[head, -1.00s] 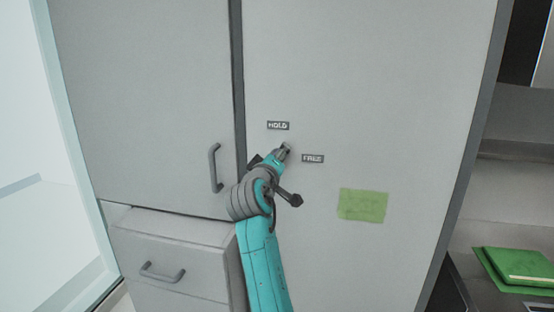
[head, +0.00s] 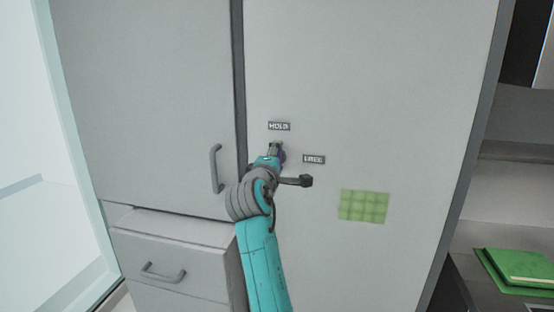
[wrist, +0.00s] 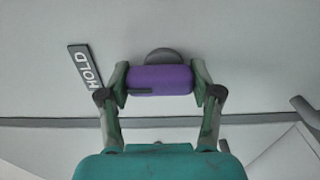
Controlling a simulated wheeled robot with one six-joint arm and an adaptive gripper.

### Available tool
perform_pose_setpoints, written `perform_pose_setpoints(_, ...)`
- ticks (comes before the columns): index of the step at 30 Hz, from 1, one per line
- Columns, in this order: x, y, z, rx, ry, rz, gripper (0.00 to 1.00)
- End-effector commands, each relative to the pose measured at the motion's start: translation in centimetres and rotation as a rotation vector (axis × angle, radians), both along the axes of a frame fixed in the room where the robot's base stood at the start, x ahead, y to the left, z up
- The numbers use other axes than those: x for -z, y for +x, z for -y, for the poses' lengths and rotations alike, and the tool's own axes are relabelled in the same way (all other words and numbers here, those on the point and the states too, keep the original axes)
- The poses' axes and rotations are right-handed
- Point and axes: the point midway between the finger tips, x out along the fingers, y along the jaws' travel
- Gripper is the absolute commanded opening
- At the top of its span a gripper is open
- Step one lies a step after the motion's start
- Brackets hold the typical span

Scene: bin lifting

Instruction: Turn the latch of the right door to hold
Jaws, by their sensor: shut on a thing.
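The right door (head: 400,100) is a tall grey panel and is closed. Its latch (wrist: 160,79) is a purple bar on a round grey base, seen between my fingers in the wrist view. My gripper (wrist: 160,84) is shut on the latch, with one finger at each end of the bar. In the head view my gripper (head: 276,150) is at the door just below the HOLD label (head: 279,126), left of the FREE label (head: 313,159). It hides most of the latch there. The HOLD label also shows left of the latch in the wrist view (wrist: 84,68).
The left door (head: 140,90) with its handle (head: 215,168) and a drawer (head: 170,250) stand left of my arm. A green square (head: 363,206) is on the right door. A green book (head: 522,266) lies at the far right. The door face around the latch is clear.

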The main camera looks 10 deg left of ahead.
Motion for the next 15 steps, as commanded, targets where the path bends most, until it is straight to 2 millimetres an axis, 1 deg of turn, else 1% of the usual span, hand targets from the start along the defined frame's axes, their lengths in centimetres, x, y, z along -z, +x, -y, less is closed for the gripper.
perform_pose_setpoints(14, 0.08, 0.0, -0.06, -0.001, -0.014, -0.002, 0.29)
perform_pose_setpoints(15, 0.08, 0.0, -0.06, -0.001, -0.014, -0.002, 0.72)
